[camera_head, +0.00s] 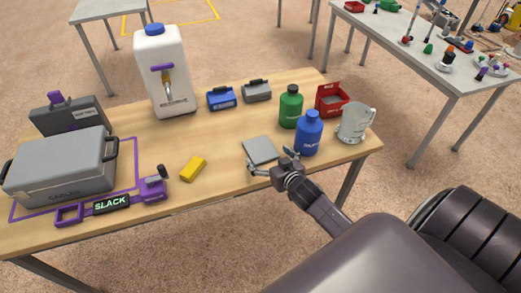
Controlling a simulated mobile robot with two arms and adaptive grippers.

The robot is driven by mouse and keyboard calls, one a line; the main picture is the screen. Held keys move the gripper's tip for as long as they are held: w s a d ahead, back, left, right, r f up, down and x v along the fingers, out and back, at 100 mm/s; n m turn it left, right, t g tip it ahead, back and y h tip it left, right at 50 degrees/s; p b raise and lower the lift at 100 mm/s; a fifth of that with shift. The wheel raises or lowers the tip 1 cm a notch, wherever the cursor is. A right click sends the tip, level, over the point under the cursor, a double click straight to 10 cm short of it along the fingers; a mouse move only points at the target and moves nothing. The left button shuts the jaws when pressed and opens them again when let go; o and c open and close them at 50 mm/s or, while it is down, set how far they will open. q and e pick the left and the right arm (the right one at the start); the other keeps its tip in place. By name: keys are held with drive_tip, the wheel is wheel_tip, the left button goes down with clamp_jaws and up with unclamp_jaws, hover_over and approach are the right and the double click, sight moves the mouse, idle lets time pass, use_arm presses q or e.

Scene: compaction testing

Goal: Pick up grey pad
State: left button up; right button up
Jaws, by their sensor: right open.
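The grey pad (260,149) is a flat square lying on the wooden table near its front edge, right of the middle. My right gripper (271,161) is at the pad's near side, with its fingers spread apart. One finger is by the pad's left near corner and the other by its right near corner. I cannot tell whether they touch the pad. The gripper holds nothing that I can see. My left gripper is not in view.
A blue bottle (309,135) stands just right of the gripper, with a green bottle (290,108), red box (331,98) and clear jug (355,123) nearby. A yellow block (193,168) lies to the left. A large grey case (62,168) fills the table's left end.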

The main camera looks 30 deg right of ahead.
sight(260, 149)
drive_tip(key=x, duration=0.4)
drive_tip(key=shift+w, duration=0.15)
drive_tip(key=c, duration=1.2)
